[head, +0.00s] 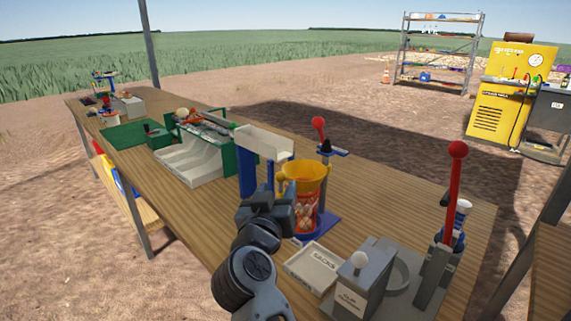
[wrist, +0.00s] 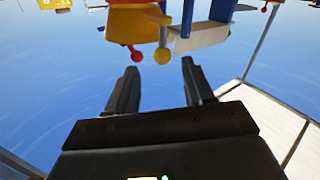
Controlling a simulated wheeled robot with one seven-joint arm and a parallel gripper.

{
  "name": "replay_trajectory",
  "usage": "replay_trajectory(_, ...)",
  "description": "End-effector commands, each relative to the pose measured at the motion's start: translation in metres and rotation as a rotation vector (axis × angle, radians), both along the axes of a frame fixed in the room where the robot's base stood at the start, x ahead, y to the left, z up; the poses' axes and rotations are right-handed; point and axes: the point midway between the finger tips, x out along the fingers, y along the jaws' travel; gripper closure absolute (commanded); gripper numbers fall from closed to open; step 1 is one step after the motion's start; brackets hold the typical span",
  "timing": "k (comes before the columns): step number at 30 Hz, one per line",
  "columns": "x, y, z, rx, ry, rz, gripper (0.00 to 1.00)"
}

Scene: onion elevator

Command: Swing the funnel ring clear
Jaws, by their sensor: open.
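The funnel ring (head: 306,172) is a yellow, wide-mouthed ring on the bench, above a red-orange mesh bag (head: 305,212) on a blue stand (head: 325,226). A small yellow knob (head: 281,181) sticks out on its left side. In the wrist view, which looks upside down, a yellow ball-shaped knob (wrist: 162,56) shows just beyond and between my fingertips, under the yellow ring (wrist: 134,20). My gripper (wrist: 160,72) is open and empty, apart from the knob. In the head view my gripper (head: 272,200) is in front of and left of the ring; its fingers are partly hidden.
A red-knobbed lever (head: 319,130) stands behind the ring. A pale chute (head: 264,143) on blue legs is at its left. A labelled tray (head: 315,266), a grey box (head: 361,278) and a tall red lever (head: 454,185) stand nearer right. Bare bench lies right of the stand.

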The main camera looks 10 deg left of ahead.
Motion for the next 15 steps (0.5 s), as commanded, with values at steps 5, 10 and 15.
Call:
replay_trajectory(5, 0.011, 0.003, 0.000, -0.001, 0.005, 0.003, 0.48)
replay_trajectory(10, 0.036, 0.001, 0.000, 0.000, 0.004, 0.003, 0.48)
replay_trajectory(15, 0.061, -0.001, 0.000, 0.000, 0.004, 0.003, 0.48)
